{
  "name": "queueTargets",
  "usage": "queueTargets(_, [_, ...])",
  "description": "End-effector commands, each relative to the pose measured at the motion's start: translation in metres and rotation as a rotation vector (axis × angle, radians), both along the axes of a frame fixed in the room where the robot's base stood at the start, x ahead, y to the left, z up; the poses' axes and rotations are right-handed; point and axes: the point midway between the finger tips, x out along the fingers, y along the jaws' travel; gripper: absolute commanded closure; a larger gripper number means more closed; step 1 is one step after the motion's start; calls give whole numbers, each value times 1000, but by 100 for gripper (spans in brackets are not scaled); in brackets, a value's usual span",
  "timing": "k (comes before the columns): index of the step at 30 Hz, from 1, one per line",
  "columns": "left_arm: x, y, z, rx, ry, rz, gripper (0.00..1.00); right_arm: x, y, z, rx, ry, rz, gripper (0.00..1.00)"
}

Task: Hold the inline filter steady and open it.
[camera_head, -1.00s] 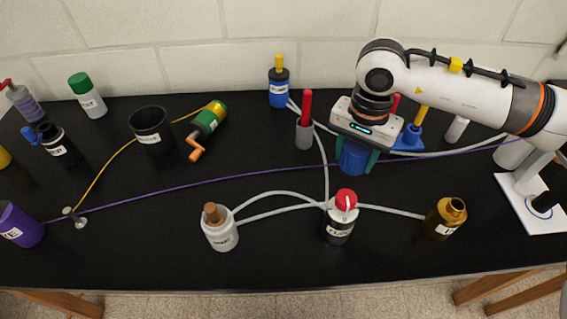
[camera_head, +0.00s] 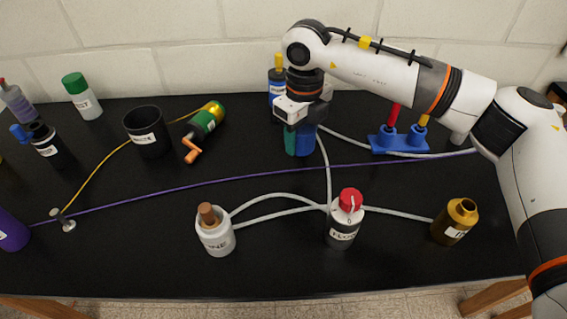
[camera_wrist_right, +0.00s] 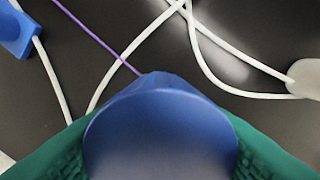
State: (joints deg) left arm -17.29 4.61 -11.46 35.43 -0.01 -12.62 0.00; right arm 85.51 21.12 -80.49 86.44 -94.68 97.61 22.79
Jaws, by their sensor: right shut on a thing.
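My right gripper (camera_head: 300,141) has green fingers and is shut on a blue cup-like part (camera_head: 307,141). In the right wrist view, the blue part (camera_wrist_right: 160,130) fills the space between the green fingers, with its rounded end toward the camera. I cannot tell whether this part belongs to the inline filter, as no label on it is readable. The gripper is over the back middle of the bench, in front of a blue bottle with a yellow top (camera_head: 278,75). My left gripper is not in view.
White tubes link a white cork-topped container (camera_head: 217,240), a red-knobbed container (camera_head: 342,236) and a brass bottle (camera_head: 453,229). A blue rack (camera_head: 400,145) holds red and yellow handles. A black cup (camera_head: 148,140) stands left. A purple cord (camera_head: 190,188) crosses the bench (camera_head: 130,250).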

Motion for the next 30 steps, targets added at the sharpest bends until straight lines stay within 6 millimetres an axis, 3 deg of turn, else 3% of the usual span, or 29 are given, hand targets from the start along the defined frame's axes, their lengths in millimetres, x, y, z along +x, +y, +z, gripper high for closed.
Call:
queueTargets(6, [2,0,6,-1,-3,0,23,-1,-1,-39,-1,3,0,77])
queueTargets(18, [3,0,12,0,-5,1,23,-1,0,-81,0,1,2,77])
queueTargets(30, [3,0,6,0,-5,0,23,0,0,-90,0,0,3,77])
